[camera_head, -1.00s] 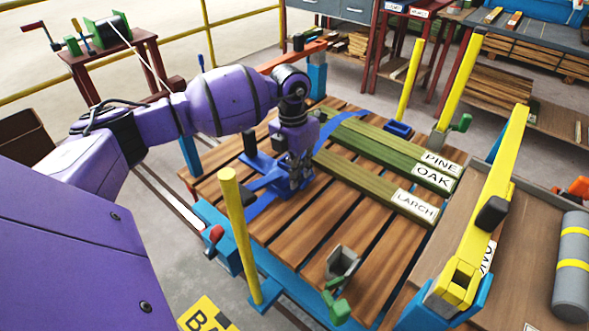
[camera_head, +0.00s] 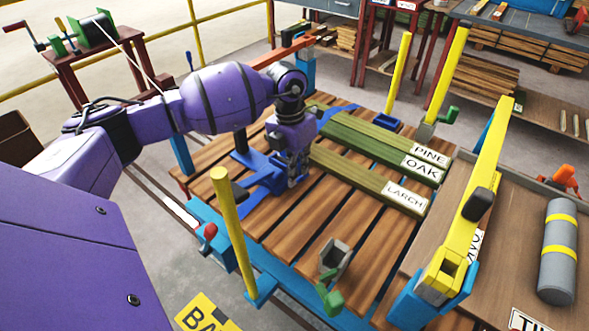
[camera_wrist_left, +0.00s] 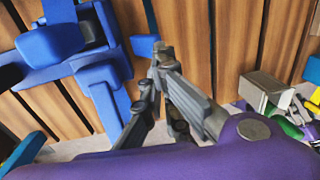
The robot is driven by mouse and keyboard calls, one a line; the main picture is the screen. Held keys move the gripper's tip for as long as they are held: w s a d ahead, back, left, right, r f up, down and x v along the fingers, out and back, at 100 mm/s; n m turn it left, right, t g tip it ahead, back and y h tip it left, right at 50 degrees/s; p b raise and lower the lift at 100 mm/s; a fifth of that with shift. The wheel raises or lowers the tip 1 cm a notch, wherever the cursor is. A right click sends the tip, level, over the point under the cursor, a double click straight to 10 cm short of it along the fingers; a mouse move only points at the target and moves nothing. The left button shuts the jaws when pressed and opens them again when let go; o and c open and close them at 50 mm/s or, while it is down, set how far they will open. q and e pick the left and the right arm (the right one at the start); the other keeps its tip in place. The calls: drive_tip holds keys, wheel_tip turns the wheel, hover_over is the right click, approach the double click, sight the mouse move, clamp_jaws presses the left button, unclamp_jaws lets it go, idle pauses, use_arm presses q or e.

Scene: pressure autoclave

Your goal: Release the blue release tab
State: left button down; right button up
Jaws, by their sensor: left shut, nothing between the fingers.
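My left gripper (camera_head: 292,182) points down over the slatted wooden deck (camera_head: 285,240), beside blue metal parts (camera_head: 262,178) near the deck's left side. Its fingers are shut and empty. In the left wrist view, the fingertips (camera_wrist_left: 160,58) are close to a small blue block (camera_wrist_left: 145,45), which may be the release tab; I cannot tell whether they touch. A larger blue bracket (camera_wrist_left: 105,95) lies left of the fingers in that view. The gripper hides part of the blue parts in the head view. My right gripper is not in view.
Green boards labelled PINE, OAK and LARCH (camera_head: 365,178) lie right of the gripper. A yellow post (camera_head: 232,230) rises at the deck's near left. A grey bracket with a green handle (camera_head: 333,262) sits at the front. The slats between are clear.

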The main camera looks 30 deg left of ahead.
use_arm(q)
drive_tip(key=shift+r, duration=0.1)
wheel_tip(320, 180, up, 12)
drive_tip(key=a, duration=0.1)
drive_tip(key=shift+a, duration=0.15)
idle(0.6)
